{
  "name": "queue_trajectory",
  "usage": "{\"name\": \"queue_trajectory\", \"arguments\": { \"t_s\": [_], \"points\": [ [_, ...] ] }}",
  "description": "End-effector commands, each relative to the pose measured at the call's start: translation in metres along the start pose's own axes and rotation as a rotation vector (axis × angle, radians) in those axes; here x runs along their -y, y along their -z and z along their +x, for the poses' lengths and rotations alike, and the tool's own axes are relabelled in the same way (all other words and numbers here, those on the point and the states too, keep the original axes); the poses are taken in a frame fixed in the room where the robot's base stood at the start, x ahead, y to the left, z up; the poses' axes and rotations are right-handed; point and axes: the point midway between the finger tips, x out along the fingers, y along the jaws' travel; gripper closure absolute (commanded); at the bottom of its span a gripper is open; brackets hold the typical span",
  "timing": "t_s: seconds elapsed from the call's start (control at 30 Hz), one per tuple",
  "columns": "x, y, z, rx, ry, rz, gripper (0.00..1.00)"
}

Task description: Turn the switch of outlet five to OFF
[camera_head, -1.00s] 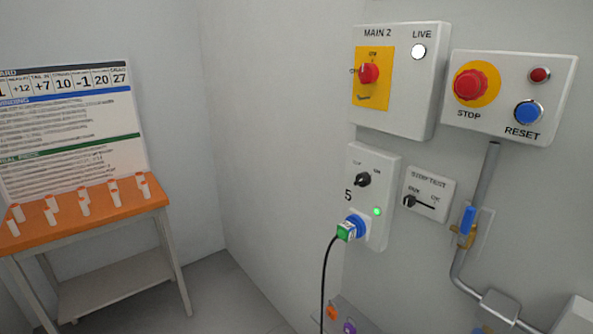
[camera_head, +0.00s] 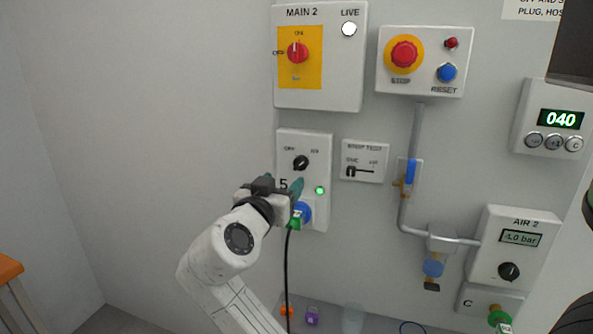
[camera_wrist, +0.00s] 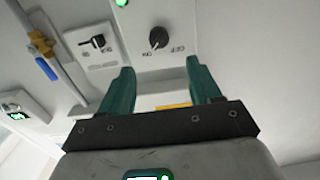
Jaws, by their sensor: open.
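The outlet five box (camera_head: 318,150) is a white panel on the wall with a black rotary switch (camera_head: 301,163) marked OFF at left and ON at right. Its pointer appears to lean toward ON. A green lamp (camera_head: 319,190) on the box is lit. A blue and green plug (camera_head: 303,213) sits in the socket below, with a black cable hanging down. My gripper (camera_head: 283,184) is open and empty, just below the switch. In the wrist view the switch (camera_wrist: 158,38) lies ahead, between and beyond the open teal fingers (camera_wrist: 158,76), and not touching them.
The MAIN 2 box (camera_head: 350,85) is above, with a red switch. A STOP and RESET box (camera_head: 425,84) is at upper right. A small test panel (camera_head: 365,175) and a pipe with a blue valve (camera_head: 411,172) are right of outlet five. The wall to the left is bare.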

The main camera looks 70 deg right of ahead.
Motion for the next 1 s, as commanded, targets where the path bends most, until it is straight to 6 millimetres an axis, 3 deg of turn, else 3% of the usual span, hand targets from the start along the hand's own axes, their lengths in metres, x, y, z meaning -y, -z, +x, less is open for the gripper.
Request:
{"name": "queue_trajectory", "arguments": {
  "t_s": [0.6, 1.0],
  "points": [
    [-0.001, 0.002, 0.093, -0.003, -0.003, 0.0, 0.37],
    [0.0, 0.001, 0.106, -0.002, 0.0, 0.0, 0.37]
  ]
}}
